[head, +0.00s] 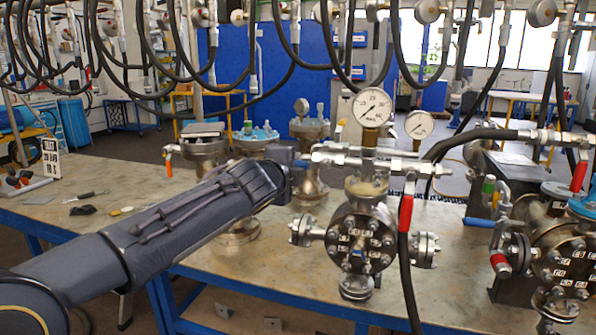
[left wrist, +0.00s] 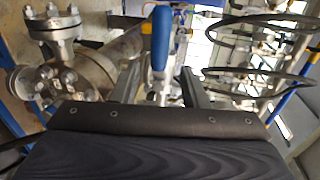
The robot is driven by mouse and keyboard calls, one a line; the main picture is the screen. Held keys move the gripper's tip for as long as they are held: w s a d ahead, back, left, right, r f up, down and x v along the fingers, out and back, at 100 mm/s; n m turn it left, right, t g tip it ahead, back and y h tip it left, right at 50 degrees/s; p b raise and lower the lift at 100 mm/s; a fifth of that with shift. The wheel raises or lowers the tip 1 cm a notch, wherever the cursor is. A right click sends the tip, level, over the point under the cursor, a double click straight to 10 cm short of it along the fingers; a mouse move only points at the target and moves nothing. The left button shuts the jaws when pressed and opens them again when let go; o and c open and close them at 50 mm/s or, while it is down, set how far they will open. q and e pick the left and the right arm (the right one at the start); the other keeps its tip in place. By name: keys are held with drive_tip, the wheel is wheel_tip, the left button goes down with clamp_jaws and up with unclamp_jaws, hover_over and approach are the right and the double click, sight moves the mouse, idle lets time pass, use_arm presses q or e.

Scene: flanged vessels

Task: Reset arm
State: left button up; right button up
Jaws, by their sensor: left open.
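My left arm reaches in from the left in the head view, over the bench. Its gripper (head: 292,170) is at the left side of the flanged vessel (head: 362,240), near the valve piping, and its fingertips are hard to make out there. In the left wrist view my left gripper (left wrist: 160,85) has its two fingers apart. A blue handle (left wrist: 161,38) shows in the gap between them; I cannot tell whether it touches either finger. The flanged vessel (left wrist: 65,80) is on the left of that view. My right gripper is in neither view.
A pressure gauge (head: 372,107) stands above the vessel. Black hoses (head: 405,265) hang in front and overhead. Another flanged vessel (head: 565,255) is at the right. More vessels stand behind my arm. The bench (head: 90,225) is mostly clear at the left, with small tools and a sign.

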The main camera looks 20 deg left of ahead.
use_arm(q)
drive_tip(key=shift+s+r, duration=0.15)
drive_tip(key=shift+s, duration=0.65)
drive_tip(key=s+a+f+n+g+p, duration=0.3)
drive_tip(key=s+a+n, duration=0.15)
drive_tip(key=s, duration=0.35)
drive_tip(key=s+a+f+n+g+p, duration=0.2)
drive_tip(key=s+a+f+n+p, duration=0.15)
drive_tip(key=s+n, duration=0.4)
drive_tip(key=s+d+f+n+g+h+p, duration=0.1)
drive_tip(key=s+d+f+n, duration=0.1)
drive_tip(key=s, duration=0.5)
drive_tip(key=s+d+f+n+g+h+p, duration=0.1)
drive_tip(key=s+d+f+n+g+p, duration=0.1)
drive_tip(key=s+f, duration=0.3)
drive_tip(key=s+d+f+n+g+h+p, duration=0.1)
drive_tip(key=s+d+f+n+g, duration=0.1)
drive_tip(key=s, duration=0.8)
drive_tip(key=shift+d+f+n+p, duration=0.35)
drive_tip(key=shift+d+f+n, duration=0.4)
drive_tip(key=shift+d+n, duration=0.35)
